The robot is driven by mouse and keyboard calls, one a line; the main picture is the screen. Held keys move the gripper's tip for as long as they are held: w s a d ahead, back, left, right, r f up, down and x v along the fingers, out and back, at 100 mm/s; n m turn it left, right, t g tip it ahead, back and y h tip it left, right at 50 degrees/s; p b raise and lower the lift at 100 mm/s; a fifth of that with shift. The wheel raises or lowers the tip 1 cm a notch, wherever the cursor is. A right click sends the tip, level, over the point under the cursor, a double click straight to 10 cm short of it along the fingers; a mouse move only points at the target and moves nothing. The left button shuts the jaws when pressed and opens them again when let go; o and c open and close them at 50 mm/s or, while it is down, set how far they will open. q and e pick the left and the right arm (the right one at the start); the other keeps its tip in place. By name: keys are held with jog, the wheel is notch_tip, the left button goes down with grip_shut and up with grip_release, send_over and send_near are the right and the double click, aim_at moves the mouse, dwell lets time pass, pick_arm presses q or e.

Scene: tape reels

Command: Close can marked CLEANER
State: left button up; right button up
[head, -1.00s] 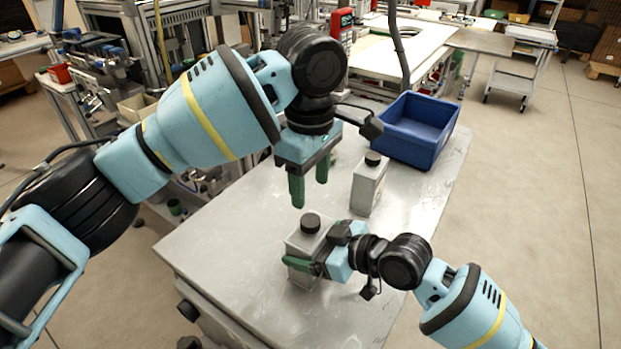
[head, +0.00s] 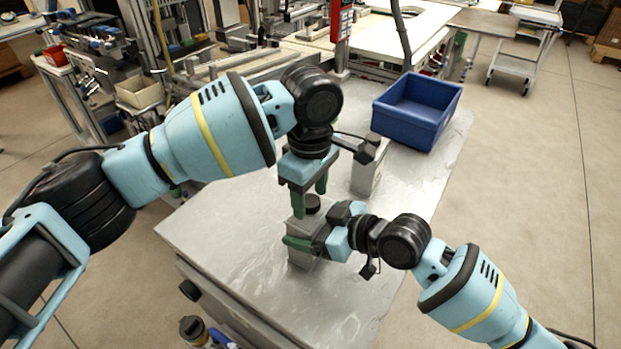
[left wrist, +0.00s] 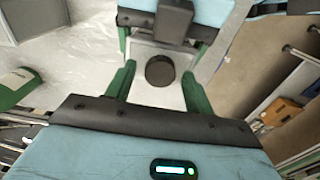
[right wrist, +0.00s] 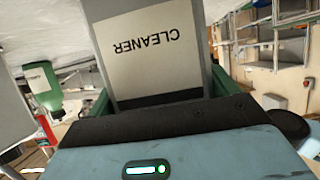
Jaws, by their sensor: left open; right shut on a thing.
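The can marked CLEANER (right wrist: 148,50) is a grey box-shaped can with a pale label, which fills the top of the right wrist view. In the head view the can (head: 299,259) stands on the grey table. My right gripper (head: 303,246) is shut on its body from the side. A round black cap (head: 313,204) sits at the can's top; I cannot tell how tightly it is seated. My left gripper (head: 310,198) points down at the cap, open. In the left wrist view the cap (left wrist: 160,71) lies between the two green fingers, with gaps on both sides.
A second grey can (head: 364,180) stands behind, partly hidden by my left wrist. A blue bin (head: 418,112) is at the table's far right. A green and white bottle (right wrist: 43,88) shows in the right wrist view. The front of the table (head: 235,240) is clear.

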pick_arm(q)
jog(key=shift+f, duration=0.25)
